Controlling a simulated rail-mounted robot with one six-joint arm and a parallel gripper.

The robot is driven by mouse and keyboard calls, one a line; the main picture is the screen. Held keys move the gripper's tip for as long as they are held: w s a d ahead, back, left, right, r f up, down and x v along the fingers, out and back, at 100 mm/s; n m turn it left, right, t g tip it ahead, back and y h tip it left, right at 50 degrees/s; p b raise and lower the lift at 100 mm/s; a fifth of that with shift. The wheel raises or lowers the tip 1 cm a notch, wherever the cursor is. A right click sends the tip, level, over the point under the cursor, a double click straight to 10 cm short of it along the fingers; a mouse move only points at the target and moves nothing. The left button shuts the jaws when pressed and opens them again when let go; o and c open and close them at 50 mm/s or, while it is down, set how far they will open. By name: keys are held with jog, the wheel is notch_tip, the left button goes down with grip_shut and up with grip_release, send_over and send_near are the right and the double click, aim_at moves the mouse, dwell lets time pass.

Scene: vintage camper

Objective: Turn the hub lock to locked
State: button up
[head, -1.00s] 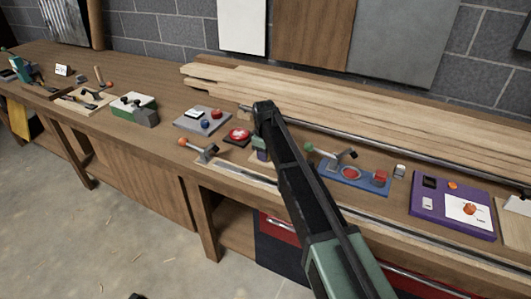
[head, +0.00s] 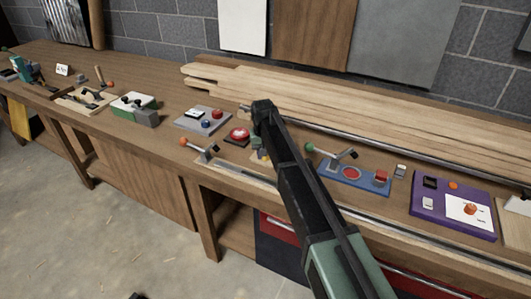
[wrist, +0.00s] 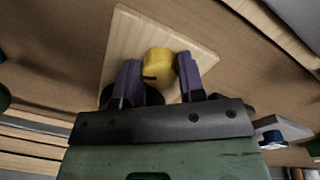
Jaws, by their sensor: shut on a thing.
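In the wrist view a yellow round knob (wrist: 158,66), which looks like the hub lock, sits on a pale wooden board (wrist: 125,30). A short dark mark shows at its near edge. The purple fingers of my gripper (wrist: 159,72) are shut on the knob, one on each side. A dark round part shows partly behind the left finger. In the head view my arm hides most of the board, and only a small bit of yellow shows beside the arm. I cannot read the lock's position.
On the workbench a red button (head: 238,134) and a lever with an orange knob (head: 203,151) stand left of my arm. A blue board (head: 355,177) with a green-knobbed lever stands to the right. Long planks (head: 350,115) lie behind.

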jog(key=m, duration=0.5)
dwell(0.5)
jog(key=o, duration=0.9)
jog(key=r+p, duration=1.1)
jog(key=shift+a, duration=0.3)
jog(key=shift+w+f, duration=0.1)
